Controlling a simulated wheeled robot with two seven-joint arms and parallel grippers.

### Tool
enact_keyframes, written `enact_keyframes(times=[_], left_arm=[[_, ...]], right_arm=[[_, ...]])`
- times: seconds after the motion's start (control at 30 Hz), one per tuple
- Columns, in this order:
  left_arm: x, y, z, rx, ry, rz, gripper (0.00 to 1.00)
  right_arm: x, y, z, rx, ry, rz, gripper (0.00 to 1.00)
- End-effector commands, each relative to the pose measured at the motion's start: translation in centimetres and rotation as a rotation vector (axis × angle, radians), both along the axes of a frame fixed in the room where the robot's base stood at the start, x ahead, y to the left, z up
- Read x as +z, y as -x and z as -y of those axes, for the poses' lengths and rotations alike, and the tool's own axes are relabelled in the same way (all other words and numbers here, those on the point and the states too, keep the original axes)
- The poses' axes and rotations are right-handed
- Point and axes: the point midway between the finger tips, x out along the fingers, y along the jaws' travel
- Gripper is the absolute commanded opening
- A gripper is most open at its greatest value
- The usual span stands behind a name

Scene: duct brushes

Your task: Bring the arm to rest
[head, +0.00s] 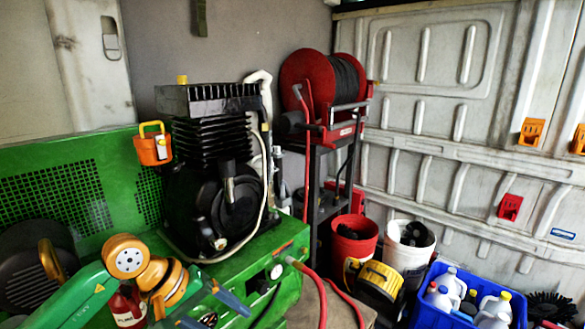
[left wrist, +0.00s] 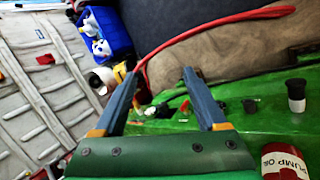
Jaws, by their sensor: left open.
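My left arm comes in from the lower left in the head view. Green bench surface and small dark parts show beyond the fingers. My right gripper is in neither view.
A red pump oil bottle (head: 127,307) stands close beside my left arm. The black compressor (head: 213,165) rises behind. A red hose (head: 318,290) hangs at the bench's right. Red bucket (head: 354,243), white bucket (head: 407,258), blue crate (head: 425,313) and black brush (head: 550,308) are farther right.

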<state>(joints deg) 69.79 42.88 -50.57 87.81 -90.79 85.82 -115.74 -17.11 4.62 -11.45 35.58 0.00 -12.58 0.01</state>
Motion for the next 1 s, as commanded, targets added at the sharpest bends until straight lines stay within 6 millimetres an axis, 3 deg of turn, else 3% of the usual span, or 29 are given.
enact_keyframes(times=[0.13, 0.2, 0.27, 0.33, 0.37, 0.43, 0.47, 0.5, 0.57, 0.6, 0.67, 0.7, 0.77, 0.8, 0.9, 1.0], left_arm=[[0.2, 0.0, 6.1, 0.283, 0.458, -0.347, 0.74], [0.5, -0.8, 8.2, 0.488, 0.712, -0.589, 0.74], [0.4, -2.2, 9.0, 0.717, 0.953, -0.856, 0.74], [-1.6, -4.6, 8.0, 1.080, 1.268, -1.259, 0.74], [-3.7, -5.5, 6.7, 1.280, 1.416, -1.464, 0.74], [-10.0, -5.7, 2.9, 1.693, 1.700, -1.842, 0.74], [-12.9, -5.0, 1.4, -1.730, -1.685, 1.841, 0.74], [-16.6, -3.5, -0.4, -1.617, -1.522, 1.661, 0.74], [-21.7, -0.3, -2.7, -1.462, -1.323, 1.414, 0.74], [-24.8, 2.5, -3.9, -1.364, -1.209, 1.257, 0.74], [-29.0, 7.3, -5.4, -1.224, -1.063, 1.031, 0.74], [-31.4, 10.8, -6.1, -1.133, -0.976, 0.887, 0.74], [-34.3, 16.4, -6.9, -1.006, -0.865, 0.680, 0.74], [-35.7, 20.1, -7.1, -0.929, -0.803, 0.554, 0.74], [-37.8, 28.0, -7.2, -0.767, -0.688, 0.295, 0.74], [-38.5, 33.2, -6.9, -0.663, -0.624, 0.131, 0.74]], right_arm=[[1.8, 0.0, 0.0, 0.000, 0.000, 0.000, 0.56], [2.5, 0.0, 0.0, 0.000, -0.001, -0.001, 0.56], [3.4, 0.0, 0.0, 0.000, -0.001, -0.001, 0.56], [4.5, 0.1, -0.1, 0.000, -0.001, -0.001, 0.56], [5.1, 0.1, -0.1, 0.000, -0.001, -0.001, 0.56], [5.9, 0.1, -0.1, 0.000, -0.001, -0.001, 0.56], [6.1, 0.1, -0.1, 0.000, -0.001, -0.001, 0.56], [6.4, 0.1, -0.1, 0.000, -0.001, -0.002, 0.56], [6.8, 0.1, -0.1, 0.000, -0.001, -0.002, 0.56], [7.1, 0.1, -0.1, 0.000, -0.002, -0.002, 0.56], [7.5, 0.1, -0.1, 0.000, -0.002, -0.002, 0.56], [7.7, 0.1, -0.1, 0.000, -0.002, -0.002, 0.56], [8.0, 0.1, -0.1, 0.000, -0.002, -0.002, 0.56], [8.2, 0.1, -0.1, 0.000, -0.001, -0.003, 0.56], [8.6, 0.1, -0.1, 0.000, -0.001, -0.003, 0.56], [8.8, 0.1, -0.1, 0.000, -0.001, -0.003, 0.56]])
